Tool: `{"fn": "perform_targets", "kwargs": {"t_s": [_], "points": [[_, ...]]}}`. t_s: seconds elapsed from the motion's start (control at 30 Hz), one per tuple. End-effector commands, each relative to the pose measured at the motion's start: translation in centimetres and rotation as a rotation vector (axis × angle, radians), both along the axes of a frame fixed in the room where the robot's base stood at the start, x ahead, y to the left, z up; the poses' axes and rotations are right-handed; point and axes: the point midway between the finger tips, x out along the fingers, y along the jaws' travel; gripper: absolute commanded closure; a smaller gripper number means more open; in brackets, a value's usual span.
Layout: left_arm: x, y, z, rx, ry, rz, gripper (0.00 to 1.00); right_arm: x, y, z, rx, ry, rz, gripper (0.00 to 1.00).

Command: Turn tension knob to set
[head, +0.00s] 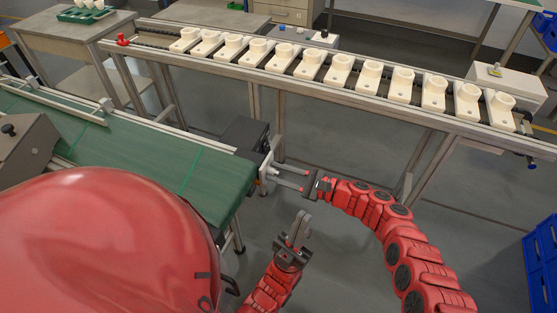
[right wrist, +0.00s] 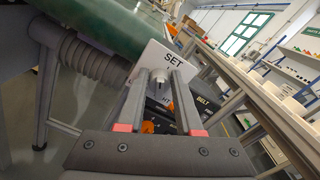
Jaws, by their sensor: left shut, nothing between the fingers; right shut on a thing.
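The white plate marked SET (right wrist: 168,62) stands at the end of the green conveyor in the right wrist view. The small pale tension knob (right wrist: 158,77) sits before it, between the fingertips of my right gripper (right wrist: 160,80), which is shut on it. The knob's pointer and exact angle are too small to tell. In the head view my right gripper (head: 270,172) reaches leftward to the conveyor's end, and its fingers mostly hide the knob. My left gripper (head: 300,222) is shut and empty, below and slightly right of the right gripper's fingertips, apart from the conveyor.
The green conveyor (head: 150,150) fills the left. A dark panel marked BELT (right wrist: 203,99) and an orange part (right wrist: 148,127) lie beyond the fingers. A rail frame (head: 350,102) carrying several cream sockets (head: 308,65) crosses the back. Blue crates (head: 540,270) stand far right. Open floor lies between.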

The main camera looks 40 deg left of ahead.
Motion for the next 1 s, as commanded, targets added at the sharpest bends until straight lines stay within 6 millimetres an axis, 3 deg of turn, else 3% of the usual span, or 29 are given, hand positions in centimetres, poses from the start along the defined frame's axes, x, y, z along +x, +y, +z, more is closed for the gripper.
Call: {"fn": "perform_targets", "kwargs": {"t_s": [0.5, 1.0], "points": [[-0.01, 0.00, 0.39, 0.000, 0.000, 0.000, 1.00, 0.25, 0.03, -0.11, -0.095, 0.376, -0.001, 1.00], [0.00, 0.00, 0.44, 0.000, 0.000, 0.000, 1.00, 0.45, -0.01, -0.09, -0.118, 0.474, -0.004, 1.00]]}}
